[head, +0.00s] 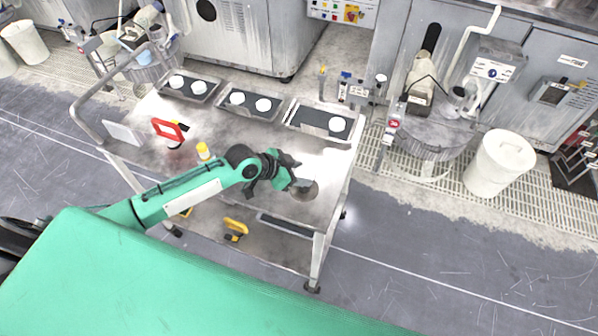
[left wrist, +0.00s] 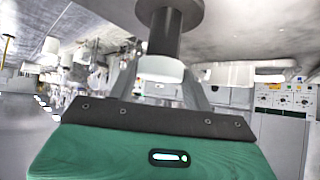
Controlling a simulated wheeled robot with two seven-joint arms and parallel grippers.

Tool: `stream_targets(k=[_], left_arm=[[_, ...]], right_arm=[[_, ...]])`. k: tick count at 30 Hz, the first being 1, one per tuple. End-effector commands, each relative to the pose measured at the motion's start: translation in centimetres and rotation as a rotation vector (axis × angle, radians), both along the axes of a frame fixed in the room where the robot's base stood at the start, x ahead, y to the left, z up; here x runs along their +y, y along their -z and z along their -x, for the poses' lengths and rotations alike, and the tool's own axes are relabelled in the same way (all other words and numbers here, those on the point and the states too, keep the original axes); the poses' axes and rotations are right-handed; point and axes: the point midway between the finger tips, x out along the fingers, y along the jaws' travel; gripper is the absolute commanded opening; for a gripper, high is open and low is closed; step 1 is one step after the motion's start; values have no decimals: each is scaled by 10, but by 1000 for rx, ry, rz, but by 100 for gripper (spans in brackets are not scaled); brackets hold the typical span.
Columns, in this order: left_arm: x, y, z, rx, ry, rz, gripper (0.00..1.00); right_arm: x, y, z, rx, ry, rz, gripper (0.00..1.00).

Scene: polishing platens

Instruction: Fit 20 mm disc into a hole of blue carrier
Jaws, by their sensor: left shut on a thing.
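My left gripper (head: 290,179) reaches over the right part of the metal cart top. In the left wrist view its fingers (left wrist: 160,82) are shut around a dark post (left wrist: 165,35) with a wide grey round end and a pale ring at its near end. In the head view a brownish-grey round piece (head: 304,190) shows just past the fingertips. White discs sit in dark trays along the cart's far edge: the left tray (head: 187,89), the middle tray (head: 250,106) and the right tray (head: 306,120). I cannot make out a blue carrier. My right gripper is not in view.
The cart (head: 205,125) also bears a red-framed item (head: 170,130), a yellow-capped bottle (head: 203,151) and a white block (head: 123,133). A yellow-handled tool (head: 236,227) lies on its lower shelf. Polishing machines (head: 425,130) and a white bin (head: 499,163) stand beyond.

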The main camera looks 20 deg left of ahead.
Motion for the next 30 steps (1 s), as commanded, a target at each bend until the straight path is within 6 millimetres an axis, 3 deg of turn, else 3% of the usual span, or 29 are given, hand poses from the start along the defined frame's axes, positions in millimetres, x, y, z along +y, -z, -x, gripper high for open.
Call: stream_targets(k=[9, 10, 14, 24, 30], left_arm=[[0, 5, 0, 0, 0, 0, 27], [0, 5, 0, 0, 0, 0, 52], [0, 5, 0, 1, 0, -1, 75], [2, 4, 1, 1, 0, -1, 75], [15, -9, 13, -3, 1, -4, 75]], right_arm=[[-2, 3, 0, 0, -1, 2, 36], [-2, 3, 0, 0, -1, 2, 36], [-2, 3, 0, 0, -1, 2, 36], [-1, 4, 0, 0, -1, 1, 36], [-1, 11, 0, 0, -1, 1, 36]])
